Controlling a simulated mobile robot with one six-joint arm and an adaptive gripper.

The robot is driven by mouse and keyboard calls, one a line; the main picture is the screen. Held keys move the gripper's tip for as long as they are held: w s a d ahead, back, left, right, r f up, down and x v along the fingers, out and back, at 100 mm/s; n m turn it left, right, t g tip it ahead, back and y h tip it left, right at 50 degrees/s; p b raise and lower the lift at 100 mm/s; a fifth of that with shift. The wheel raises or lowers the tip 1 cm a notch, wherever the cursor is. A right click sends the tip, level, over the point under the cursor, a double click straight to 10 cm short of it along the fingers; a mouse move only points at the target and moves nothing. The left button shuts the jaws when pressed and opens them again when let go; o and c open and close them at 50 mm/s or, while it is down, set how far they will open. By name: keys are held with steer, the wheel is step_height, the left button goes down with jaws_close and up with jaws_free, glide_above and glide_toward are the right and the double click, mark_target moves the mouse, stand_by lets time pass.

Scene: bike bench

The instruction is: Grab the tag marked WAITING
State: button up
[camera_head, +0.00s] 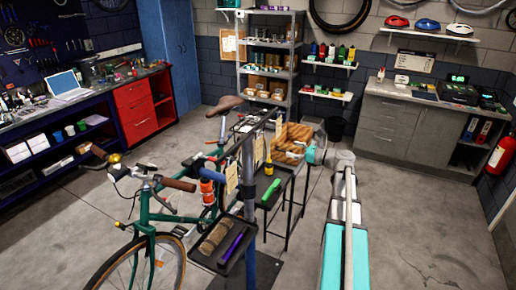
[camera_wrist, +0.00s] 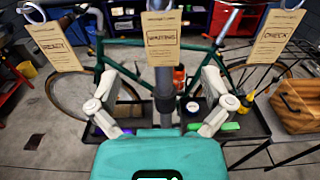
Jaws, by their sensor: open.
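The WAITING tag (camera_wrist: 161,38) is a tan paper card hanging upright in the middle of the wrist view, its black lettering facing me. A dark post stands right behind and below it. The READY tag (camera_wrist: 53,45) hangs to its left and the CHECK tag (camera_wrist: 277,37) to its right. My gripper (camera_wrist: 159,78) is open and empty, its two pale fingers spread on either side of the post, with the WAITING tag above and between them in the picture. My gripper also shows in the head view (camera_head: 306,150), right of the hanging tags.
A green bicycle (camera_head: 150,240) stands behind the tags. Below are trays with a green-handled tool (camera_head: 270,192), a purple tool (camera_head: 231,246) and a yellow bottle (camera_wrist: 246,100). A wooden crate (camera_wrist: 300,105) sits at the right. The floor (camera_head: 430,230) at the right is clear.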

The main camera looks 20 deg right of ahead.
mark_target(259, 139)
steer(key=shift+w+a, duration=0.1)
steer(key=shift+x, duration=4.15)
steer(key=shift+r+x, duration=0.15)
steer(key=shift+x, duration=1.15)
steer(key=shift+r+x, duration=0.1)
steer(key=shift+x, duration=1.25)
steer(key=c, duration=0.5)
